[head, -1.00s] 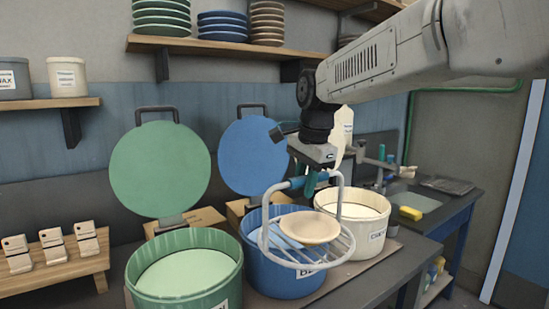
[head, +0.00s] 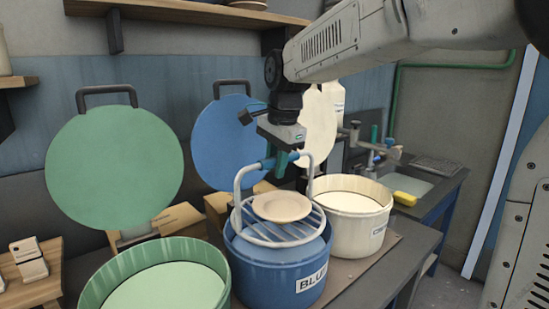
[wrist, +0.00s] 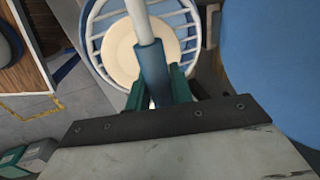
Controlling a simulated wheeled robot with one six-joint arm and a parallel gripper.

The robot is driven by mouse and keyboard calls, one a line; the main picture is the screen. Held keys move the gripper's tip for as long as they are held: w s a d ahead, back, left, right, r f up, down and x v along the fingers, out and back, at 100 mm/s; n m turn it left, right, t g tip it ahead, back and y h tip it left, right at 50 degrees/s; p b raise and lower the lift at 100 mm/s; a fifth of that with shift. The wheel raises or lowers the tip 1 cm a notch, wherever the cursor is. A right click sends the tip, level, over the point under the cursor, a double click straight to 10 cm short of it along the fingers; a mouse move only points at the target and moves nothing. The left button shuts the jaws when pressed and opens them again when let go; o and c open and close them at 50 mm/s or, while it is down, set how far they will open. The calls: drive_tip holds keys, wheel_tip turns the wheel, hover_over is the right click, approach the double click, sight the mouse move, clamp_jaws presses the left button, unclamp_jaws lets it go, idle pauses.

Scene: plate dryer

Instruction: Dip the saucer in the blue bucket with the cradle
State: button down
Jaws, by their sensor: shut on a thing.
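My gripper (head: 286,158) is shut on the blue grip of the cradle (head: 241,187), a pale wire rack with a tall handle. The grip also shows between the green fingers in the wrist view (wrist: 150,68). The cream saucer (head: 282,207) lies flat on the cradle's bars; part of it shows behind the grip in the wrist view (wrist: 122,50). The cradle is level over the mouth of the blue bucket (head: 262,272), which holds blue liquid. Its base is at about rim height; whether it touches the liquid I cannot tell.
A green bucket (head: 88,298) stands left and a cream bucket (head: 372,232) close right of the blue one. Round green (head: 115,168) and blue (head: 232,142) lids stand upright behind. A sink bench with a yellow sponge (head: 404,198) is at right.

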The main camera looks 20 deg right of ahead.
drive_tip(key=shift+f, duration=8.35)
